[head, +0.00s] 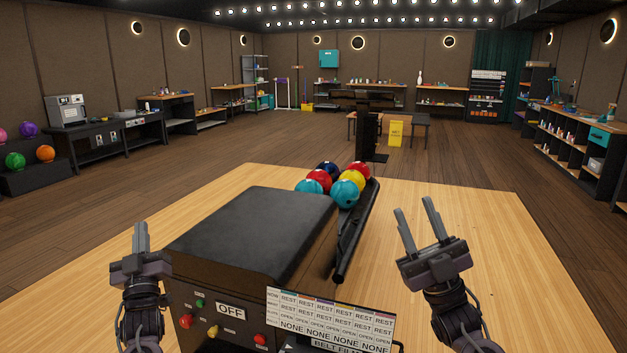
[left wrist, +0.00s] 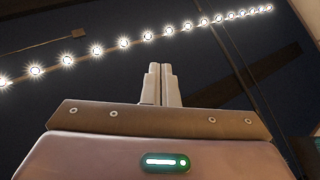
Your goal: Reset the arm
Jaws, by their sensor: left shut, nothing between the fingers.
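My left gripper (head: 140,237) points up at the left of the ball return machine, its two fingers together and empty. In the left wrist view its closed fingers (left wrist: 160,84) stand against the dark ceiling and a row of lights. My right gripper (head: 416,214) points up at the right of the machine, its two fingers spread apart with nothing between them. The ball return machine (head: 255,235) has a dark cover. Several balls, teal (head: 346,193), red (head: 319,181), yellow (head: 352,180) and dark blue, sit on its rack at the far end.
A panel with coloured buttons and an OFF sign (head: 231,311) faces me, beside a white status board (head: 330,322). The light wood table (head: 480,210) is clear on both sides of the machine. A yellow floor sign (head: 396,133) stands beyond.

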